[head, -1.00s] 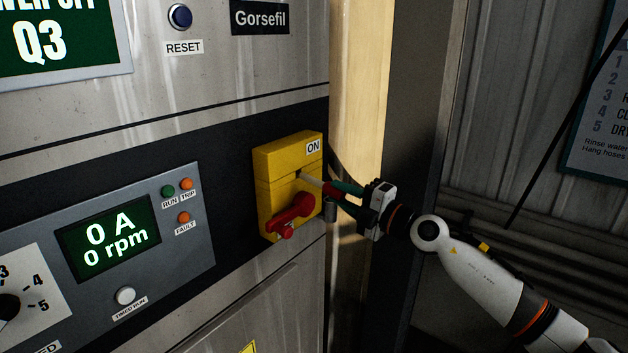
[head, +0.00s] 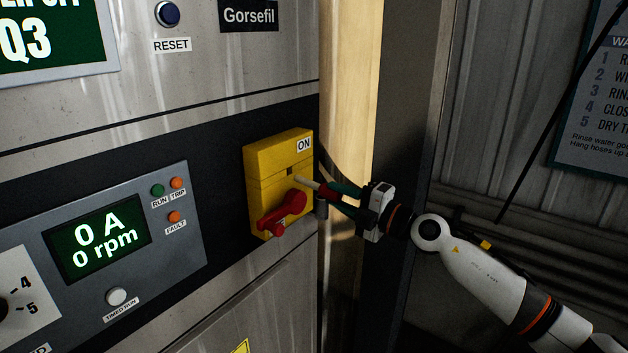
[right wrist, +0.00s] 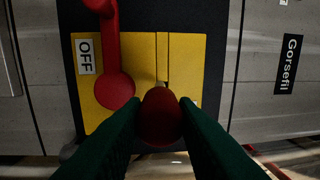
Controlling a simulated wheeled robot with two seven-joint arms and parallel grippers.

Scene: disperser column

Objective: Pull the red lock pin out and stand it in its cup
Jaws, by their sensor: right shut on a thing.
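The lock pin has a red grip (head: 327,191) and a pale shaft (head: 307,183). My right gripper (head: 338,194) is shut on the red grip, with green fingers on either side. The shaft points left toward the yellow switch box (head: 262,165). Its tip appears just clear of a dark square hole (head: 291,172) in the box face. In the right wrist view the rounded red grip (right wrist: 160,117) sits between the fingers and hides part of the box. My left gripper is out of view.
A red rotary handle (head: 283,212) sticks out from the lower box front, close to the pin. A grey control panel (head: 188,230) lies to the left. A pale vertical post (head: 346,100) stands behind the gripper. Open space lies right of the box.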

